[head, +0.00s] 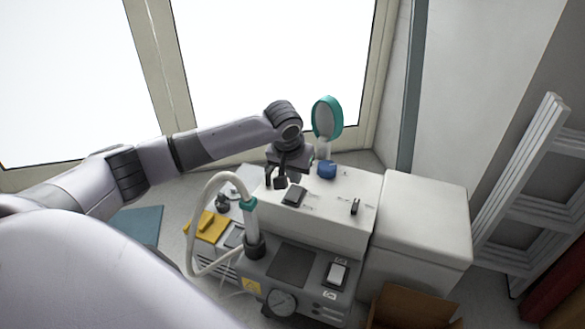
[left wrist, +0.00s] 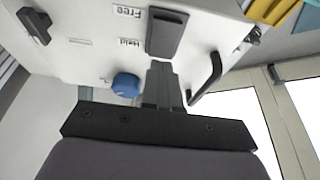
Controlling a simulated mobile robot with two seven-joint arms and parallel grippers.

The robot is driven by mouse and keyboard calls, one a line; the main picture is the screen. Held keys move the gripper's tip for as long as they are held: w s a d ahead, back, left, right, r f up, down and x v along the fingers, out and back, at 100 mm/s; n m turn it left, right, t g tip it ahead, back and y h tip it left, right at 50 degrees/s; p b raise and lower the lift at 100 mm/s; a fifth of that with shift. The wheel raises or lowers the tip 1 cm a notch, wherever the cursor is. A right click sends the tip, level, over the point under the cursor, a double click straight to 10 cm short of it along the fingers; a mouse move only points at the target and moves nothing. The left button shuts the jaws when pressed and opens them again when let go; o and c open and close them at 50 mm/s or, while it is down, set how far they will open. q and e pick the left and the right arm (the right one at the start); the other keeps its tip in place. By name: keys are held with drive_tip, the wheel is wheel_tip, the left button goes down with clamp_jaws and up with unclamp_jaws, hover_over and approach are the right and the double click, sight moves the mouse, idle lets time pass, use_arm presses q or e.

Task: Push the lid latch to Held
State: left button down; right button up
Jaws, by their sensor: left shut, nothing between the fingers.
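The lid latch, a dark rectangular block (head: 294,196), sits on the sloped top of a white cabinet (head: 335,227). In the left wrist view the latch (left wrist: 167,32) lies beside the printed labels Free (left wrist: 127,11) and Held (left wrist: 130,43); I cannot tell which one it is set to. My left gripper (head: 280,183) is shut and empty, just behind the latch in the head view. In the left wrist view its closed fingers (left wrist: 163,85) point at the latch's near end; I cannot tell whether they touch it. My right gripper is not in view.
A blue knob (head: 327,171) and a small black switch (head: 355,207) share the cabinet top. A black bent handle (left wrist: 207,78) stands close beside my fingers. A teal-rimmed round mirror (head: 327,118) rises behind. A white hose (head: 197,220) arches at the left front.

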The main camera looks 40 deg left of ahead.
sight(294, 193)
use_arm(q)
drive_tip(key=shift+s+b+x, duration=0.15)
drive_tip(key=shift+b+x, duration=0.05)
drive_tip(key=shift+x, duration=0.45)
drive_tip(key=shift+s+b+x, duration=0.15)
drive_tip(key=shift+x, duration=0.5)
drive_tip(key=shift+f, duration=0.1)
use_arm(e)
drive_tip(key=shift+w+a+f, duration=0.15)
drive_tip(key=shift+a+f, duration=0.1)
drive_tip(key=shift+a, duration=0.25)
use_arm(q)
drive_tip(key=shift+d, duration=0.1)
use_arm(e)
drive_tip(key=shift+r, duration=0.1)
